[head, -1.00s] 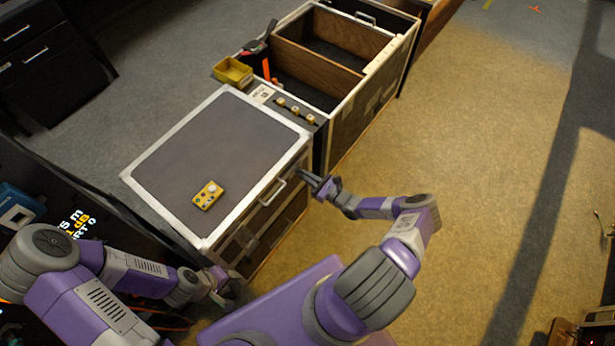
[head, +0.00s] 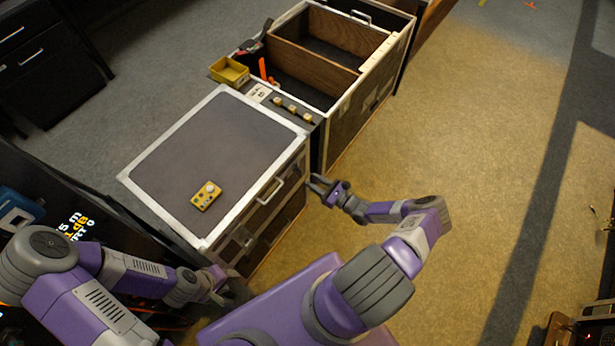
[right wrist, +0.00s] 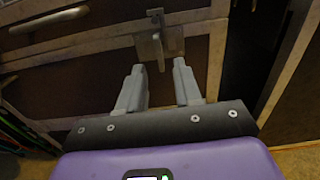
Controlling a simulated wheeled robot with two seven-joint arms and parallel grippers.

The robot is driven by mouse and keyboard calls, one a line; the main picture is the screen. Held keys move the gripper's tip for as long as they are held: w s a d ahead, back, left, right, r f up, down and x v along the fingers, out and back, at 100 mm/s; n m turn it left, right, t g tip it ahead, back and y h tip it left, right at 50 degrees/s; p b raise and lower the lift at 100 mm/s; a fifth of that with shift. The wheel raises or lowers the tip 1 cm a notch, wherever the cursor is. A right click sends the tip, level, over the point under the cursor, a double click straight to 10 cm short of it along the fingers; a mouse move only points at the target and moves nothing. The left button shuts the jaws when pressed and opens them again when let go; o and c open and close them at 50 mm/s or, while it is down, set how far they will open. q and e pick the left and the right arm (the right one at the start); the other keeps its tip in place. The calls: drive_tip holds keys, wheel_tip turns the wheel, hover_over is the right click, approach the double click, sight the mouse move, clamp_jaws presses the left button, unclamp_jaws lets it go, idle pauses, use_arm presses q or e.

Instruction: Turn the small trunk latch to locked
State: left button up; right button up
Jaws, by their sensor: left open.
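The small trunk (head: 215,140) is a dark case with silver edges and a handle on its front face. The latch (right wrist: 158,46) is a small metal piece on that face, below and right of the handle in the right wrist view. My right gripper (right wrist: 160,82) is open and empty, its two fingers either side of the latch's line and short of it. In the head view, the right gripper (head: 318,184) is just off the trunk's front right corner. My left gripper (head: 218,284) is open near the trunk's front left corner.
A yellow control box (head: 206,196) with a pale knob lies on the trunk lid. Behind stands an open case (head: 345,95) with wooden dividers, and a yellow tray (head: 230,71) sits beside it. The floor (head: 450,130) to the right is clear.

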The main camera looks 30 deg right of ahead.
drive_tip(key=v, duration=0.2)
drive_tip(key=shift+s+d, duration=0.15)
drive_tip(key=shift+s, duration=0.2)
drive_tip(key=s+a+n+g+y, duration=0.35)
drive_tip(key=a+n+g, duration=0.45)
drive_tip(key=a, duration=0.3)
drive_tip(key=s+a+n+g+y, duration=0.2)
drive_tip(key=s+a+n+g, duration=0.4)
drive_tip(key=a, duration=0.5)
drive_tip(key=s+a+r+n+g+h, duration=0.1)
drive_tip(key=s+r+n+h, duration=0.4)
drive_tip(key=n, duration=0.9)
wheel_tip(320, 180, up, 3)
drive_tip(key=g+h, duration=0.1)
drive_tip(key=h, duration=0.2)
drive_tip(key=shift+a+n, duration=0.2)
drive_tip(key=shift+n, duration=0.2)
drive_tip(key=shift+f, duration=0.1)
